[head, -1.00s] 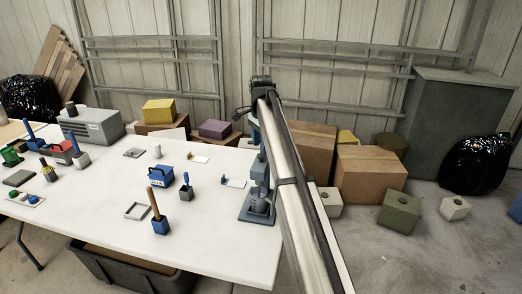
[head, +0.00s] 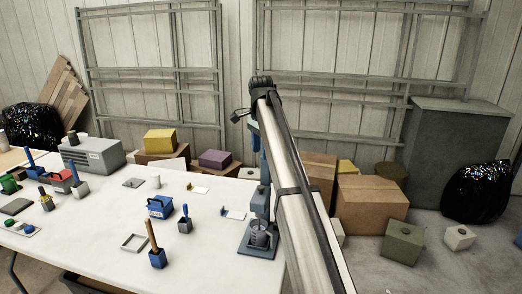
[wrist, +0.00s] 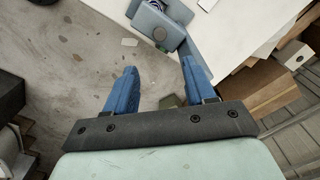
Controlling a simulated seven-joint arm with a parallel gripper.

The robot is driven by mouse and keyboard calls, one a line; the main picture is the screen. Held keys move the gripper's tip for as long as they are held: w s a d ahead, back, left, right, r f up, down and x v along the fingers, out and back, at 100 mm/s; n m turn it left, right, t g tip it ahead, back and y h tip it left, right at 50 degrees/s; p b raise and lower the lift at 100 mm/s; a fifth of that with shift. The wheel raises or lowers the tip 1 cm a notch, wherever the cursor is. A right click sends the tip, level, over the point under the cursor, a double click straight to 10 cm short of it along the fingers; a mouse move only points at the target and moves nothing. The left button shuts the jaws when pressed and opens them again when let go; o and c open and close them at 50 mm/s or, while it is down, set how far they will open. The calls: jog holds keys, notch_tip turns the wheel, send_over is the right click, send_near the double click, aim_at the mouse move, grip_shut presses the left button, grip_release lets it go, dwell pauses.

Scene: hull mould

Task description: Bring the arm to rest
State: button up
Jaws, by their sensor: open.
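My arm (head: 290,185) reaches up and away across the right side of the table in the head view. My gripper (wrist: 157,88) shows in the wrist view with two blue fingers spread apart. Nothing is between the fingers; bare concrete floor shows behind them. I cannot make the fingers out clearly in the head view. The white table (head: 205,270) stands left of my arm; its corner also shows at the top of the wrist view (wrist: 225,30).
A blue-grey press-like stand (head: 258,243) is on the table close to my arm. Cardboard boxes (head: 370,203) and a green block (head: 402,242) lie on the right floor.

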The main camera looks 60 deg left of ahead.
dwell(0.3)
